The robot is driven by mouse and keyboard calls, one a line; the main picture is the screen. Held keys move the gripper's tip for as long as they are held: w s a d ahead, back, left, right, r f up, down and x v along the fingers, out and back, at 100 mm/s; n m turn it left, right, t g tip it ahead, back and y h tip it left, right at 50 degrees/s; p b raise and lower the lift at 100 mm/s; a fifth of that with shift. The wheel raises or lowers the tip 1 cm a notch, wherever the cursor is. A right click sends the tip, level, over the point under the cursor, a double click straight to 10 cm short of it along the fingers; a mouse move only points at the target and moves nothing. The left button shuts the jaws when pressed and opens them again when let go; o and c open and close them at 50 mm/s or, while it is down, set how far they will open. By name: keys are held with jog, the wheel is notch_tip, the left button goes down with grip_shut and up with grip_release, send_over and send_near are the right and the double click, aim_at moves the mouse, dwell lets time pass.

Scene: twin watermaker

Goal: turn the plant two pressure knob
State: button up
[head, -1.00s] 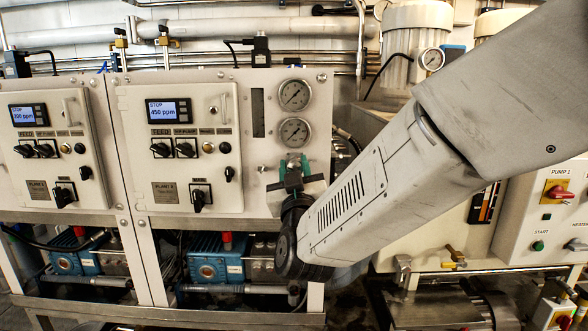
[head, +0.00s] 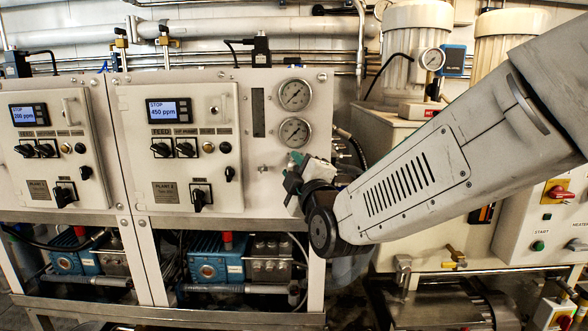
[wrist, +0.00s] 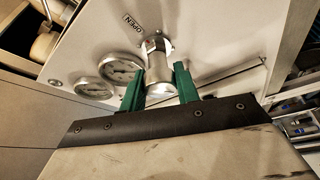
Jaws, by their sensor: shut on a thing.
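The pressure knob (wrist: 158,70) is a silvery cylinder on the pale panel, beside an "OPEN" label (wrist: 132,23) in the wrist view. My gripper (wrist: 159,84) has its two green fingers on either side of the knob and is shut on it. In the head view my gripper (head: 291,178) is at the right edge of the middle panel (head: 268,195), below two round gauges. There the knob is hidden behind the gripper and wrist. The gauges (wrist: 120,68) also show left of the knob in the wrist view.
A control box with a "450 ppm" display (head: 168,108) and switches is left of my gripper. A similar box (head: 45,150) stands further left. Hoses and pipes (head: 345,140) run just right of the panel. Blue pumps (head: 208,265) sit below. A pump panel (head: 545,215) is at far right.

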jog(key=shift+n+g, duration=0.6)
jog(key=shift+n, duration=0.6)
jog(key=o, duration=1)
jog(key=v, duration=0.7)
jog(key=shift+s+d+f, duration=0.1)
jog(key=shift+s, duration=0.25)
